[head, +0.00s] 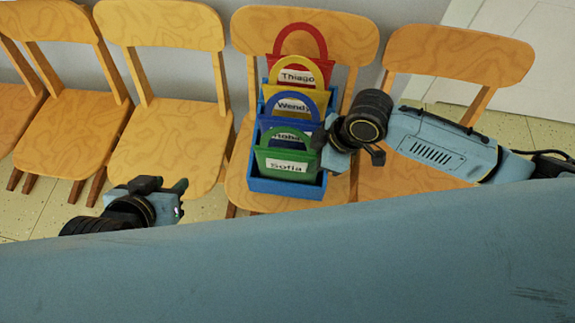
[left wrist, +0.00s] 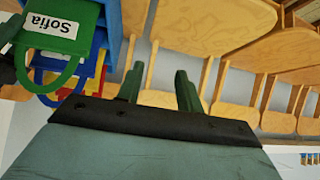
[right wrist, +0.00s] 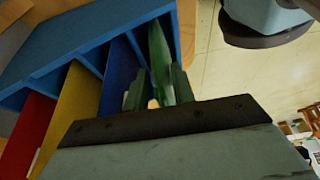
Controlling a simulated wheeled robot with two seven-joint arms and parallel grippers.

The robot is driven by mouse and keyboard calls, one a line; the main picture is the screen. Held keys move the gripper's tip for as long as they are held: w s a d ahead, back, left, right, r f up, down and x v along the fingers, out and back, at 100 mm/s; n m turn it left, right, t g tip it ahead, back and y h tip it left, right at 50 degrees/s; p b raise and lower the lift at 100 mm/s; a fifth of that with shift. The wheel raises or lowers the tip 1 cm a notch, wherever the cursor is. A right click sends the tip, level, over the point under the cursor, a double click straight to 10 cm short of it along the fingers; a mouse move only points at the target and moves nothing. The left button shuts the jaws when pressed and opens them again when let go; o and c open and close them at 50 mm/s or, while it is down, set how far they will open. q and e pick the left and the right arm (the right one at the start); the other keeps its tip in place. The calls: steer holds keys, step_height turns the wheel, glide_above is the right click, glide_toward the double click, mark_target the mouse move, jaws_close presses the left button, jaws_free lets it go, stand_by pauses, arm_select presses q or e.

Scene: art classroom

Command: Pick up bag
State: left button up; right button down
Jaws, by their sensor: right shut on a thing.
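Several bags with name labels stand in a row in a blue rack (head: 262,186) on a wooden chair. The front one is the green bag (head: 272,155) labelled "Sofia". Behind it are a blue bag (head: 301,104), a yellow bag labelled "Wendy" (head: 318,88) and a red bag labelled "Thiago" (head: 322,62). My right gripper (head: 322,148) is shut on the right edge of the green bag, which shows between its fingers in the right wrist view (right wrist: 160,50). My left gripper (head: 178,192) is open and empty, left of the rack. The left wrist view also shows the green bag (left wrist: 60,20).
Wooden chairs stand in a row along the wall, with one chair (head: 165,140) left of the rack and another (head: 460,55) behind my right arm. Tiled floor (head: 40,215) shows at the left, below the chairs.

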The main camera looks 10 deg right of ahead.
stand_by(0.4)
